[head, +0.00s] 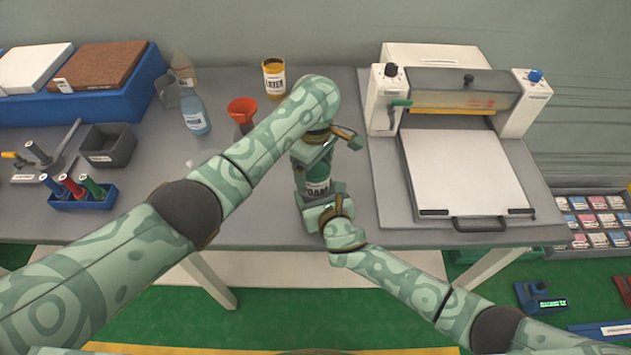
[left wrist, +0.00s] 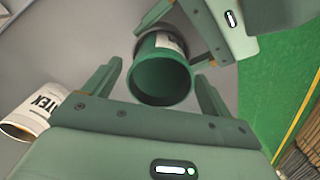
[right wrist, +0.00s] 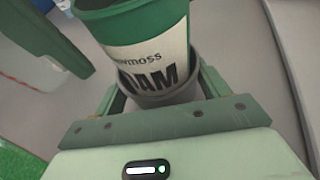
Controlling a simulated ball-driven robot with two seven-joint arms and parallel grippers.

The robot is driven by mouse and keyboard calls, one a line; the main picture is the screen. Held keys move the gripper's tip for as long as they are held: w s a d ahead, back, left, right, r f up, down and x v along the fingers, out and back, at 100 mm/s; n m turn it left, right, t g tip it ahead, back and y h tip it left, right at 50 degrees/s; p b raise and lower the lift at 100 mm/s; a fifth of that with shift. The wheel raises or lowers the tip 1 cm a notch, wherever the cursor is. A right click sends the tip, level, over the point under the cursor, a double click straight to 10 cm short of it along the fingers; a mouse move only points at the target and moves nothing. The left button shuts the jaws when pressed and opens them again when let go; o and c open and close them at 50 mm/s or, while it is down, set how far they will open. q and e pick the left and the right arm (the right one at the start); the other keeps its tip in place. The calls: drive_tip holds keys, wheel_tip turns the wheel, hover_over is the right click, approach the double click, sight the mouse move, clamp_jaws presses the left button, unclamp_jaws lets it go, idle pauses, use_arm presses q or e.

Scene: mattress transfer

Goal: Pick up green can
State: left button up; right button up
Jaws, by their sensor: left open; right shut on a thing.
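The green can (head: 317,180) has a pale label reading "AM" and stands upright near the table's front edge, between my two grippers. In the left wrist view its open green top (left wrist: 160,78) lies between the spread fingers. My left gripper (head: 330,150) is open around its upper part, with a gap to each side. My left forearm and hand hide part of the can in the head view.
A yellow can (head: 274,78), an orange funnel (head: 243,112) and a blue bottle (head: 196,115) stand behind my left arm. A white press machine (head: 455,165) is close to the right. A rack of markers (head: 82,195) sits at the left. The table's front edge is close.

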use_arm(q)
drive_tip(key=c, duration=1.7)
use_arm(e)
drive_tip(key=shift+r, duration=0.1)
use_arm(q)
drive_tip(key=shift+r, duration=0.15)
drive_tip(key=shift+r, duration=4.85)
drive_tip(key=shift+r, duration=0.1)
use_arm(e)
drive_tip(key=o, duration=1.3)
drive_tip(key=shift+s, duration=0.1)
